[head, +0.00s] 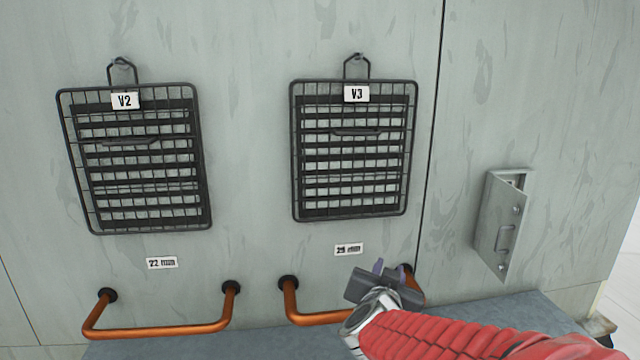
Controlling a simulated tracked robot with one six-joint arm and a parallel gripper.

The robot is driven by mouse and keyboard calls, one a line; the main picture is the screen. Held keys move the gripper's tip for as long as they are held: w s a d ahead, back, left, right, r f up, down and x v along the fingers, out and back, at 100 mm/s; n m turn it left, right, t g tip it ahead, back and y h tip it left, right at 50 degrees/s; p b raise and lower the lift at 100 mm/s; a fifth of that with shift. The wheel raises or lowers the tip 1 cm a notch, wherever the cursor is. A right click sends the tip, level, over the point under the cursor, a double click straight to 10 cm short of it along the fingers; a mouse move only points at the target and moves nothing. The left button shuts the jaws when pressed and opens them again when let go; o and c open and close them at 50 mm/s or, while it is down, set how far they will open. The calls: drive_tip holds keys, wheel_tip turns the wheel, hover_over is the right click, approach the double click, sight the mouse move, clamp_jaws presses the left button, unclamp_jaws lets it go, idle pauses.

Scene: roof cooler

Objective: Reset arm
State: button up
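My gripper (390,268) is at the lower right of the head view, at the end of my red-sleeved arm. Its two purplish fingers stand apart, and I see nothing held between them. It overlaps the right part of the right copper pipe (318,318) in the picture. I cannot tell whether it touches the pipe.
Two black wire grilles hang on the grey wall, V2 (135,158) and V3 (352,150). Another copper pipe (160,331) is at the lower left. A small metal door (497,225) stands ajar at the right. A blue-grey ledge (250,345) runs below.

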drive_tip(key=s+a+f+n+g+y, duration=0.55)
drive_tip(key=s+a+y, duration=0.25)
drive_tip(key=s+a, duration=0.2)
drive_tip(key=s+d+g+h, duration=0.1)
drive_tip(key=s+d, duration=0.4)
drive_tip(key=s, duration=0.4)
drive_tip(key=s+d+g+h, duration=0.2)
drive_tip(key=s+d, duration=0.4)
drive_tip(key=s, duration=0.2)
drive_tip(key=shift+s+d+f+h, duration=0.2)
drive_tip(key=shift+s+f+h, duration=0.1)
drive_tip(key=shift+s, duration=0.1)
drive_tip(key=shift+g, duration=0.25)
idle(0.9)
